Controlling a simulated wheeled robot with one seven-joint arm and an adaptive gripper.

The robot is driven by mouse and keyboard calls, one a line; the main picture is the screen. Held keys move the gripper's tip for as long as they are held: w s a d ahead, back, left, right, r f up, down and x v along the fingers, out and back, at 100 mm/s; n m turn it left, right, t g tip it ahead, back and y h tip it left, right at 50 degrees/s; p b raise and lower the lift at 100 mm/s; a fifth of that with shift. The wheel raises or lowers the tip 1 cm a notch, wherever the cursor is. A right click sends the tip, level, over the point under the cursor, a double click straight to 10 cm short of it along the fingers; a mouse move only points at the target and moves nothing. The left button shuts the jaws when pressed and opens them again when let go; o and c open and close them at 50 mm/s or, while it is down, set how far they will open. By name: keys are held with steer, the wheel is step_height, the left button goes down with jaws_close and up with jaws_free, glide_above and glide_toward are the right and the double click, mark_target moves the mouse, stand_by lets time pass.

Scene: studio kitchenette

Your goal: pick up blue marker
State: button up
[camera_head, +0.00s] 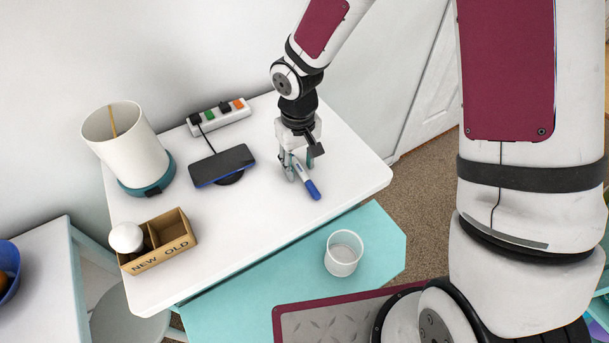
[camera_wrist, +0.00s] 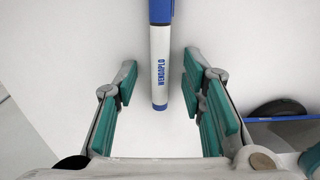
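The blue marker (camera_head: 313,189) has a white barrel and a blue cap, and lies on the white table (camera_head: 270,215). In the wrist view the marker (camera_wrist: 160,60) runs from the top edge down to between my fingers. My gripper (camera_head: 299,170) is over the marker's rear end, pointing down. In the wrist view my gripper (camera_wrist: 157,85) is open, with a clear gap on both sides of the barrel. The fingers do not touch it. The exact height above the table is hard to tell.
A phone on a charging stand (camera_head: 222,166) is left of my gripper. A power strip (camera_head: 219,117), a white container with a teal base (camera_head: 128,150) and a divided box (camera_head: 160,242) stand on the table too.

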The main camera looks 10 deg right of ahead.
jaws_close()
steer(key=shift+r, duration=0.15)
